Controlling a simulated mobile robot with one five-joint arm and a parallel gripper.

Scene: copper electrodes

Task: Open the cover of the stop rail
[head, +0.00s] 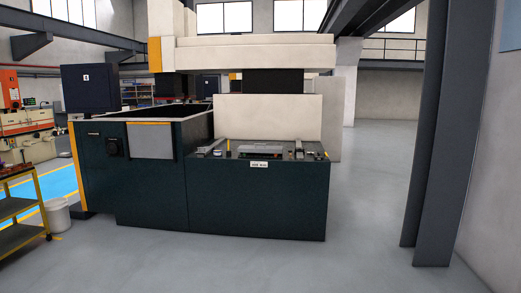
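A large dark green machine (257,200) stands ahead, some distance away. On top of its front section lies a long, low grey piece (262,149), which may be the stop rail cover; at this distance I cannot tell whether it is open or closed. A grey bar (211,146) lies slanted to its left, and a small upright grey part (299,149) stands to its right. A small white label (259,164) is on the front edge below. My gripper is not in view.
A blue-grey column (437,130) stands at the right. The grey floor (250,262) before the machine is clear. A yellow-framed shelf cart (22,210) and a white bucket (57,216) stand at the left. A dark cabinet or screen (90,89) is behind the machine's left end.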

